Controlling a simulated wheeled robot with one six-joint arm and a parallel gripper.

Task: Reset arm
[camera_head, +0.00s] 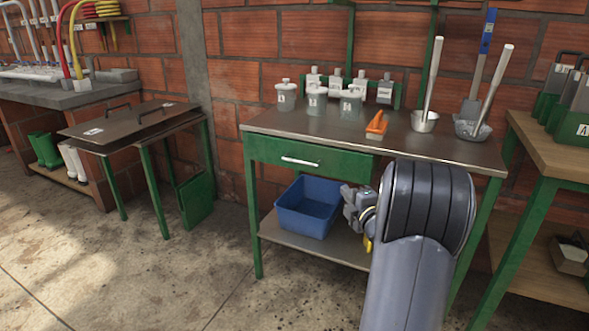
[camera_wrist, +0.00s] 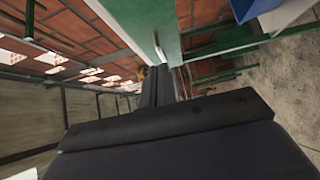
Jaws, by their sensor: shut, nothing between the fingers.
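My gripper (camera_head: 352,208) is in front of the green workbench (camera_head: 400,152), below the level of its top and near its drawer. Its fingers are small in the head view and partly hidden by my grey arm, which fills the lower right. They are shut with nothing held. In the wrist view, dark parts of my own arm or gripper (camera_wrist: 160,88) fill the lower middle. The green drawer front (camera_wrist: 153,25) with its pale handle lies close above them there.
A blue bin (camera_head: 307,206) stands on the bench's lower shelf, beside my gripper. On top are jars (camera_head: 317,101), an orange-handled brush (camera_head: 376,125) and metal scoops (camera_head: 425,120). A brown-topped table (camera_head: 130,125) stands left, another bench (camera_head: 560,150) right. The floor at front left is clear.

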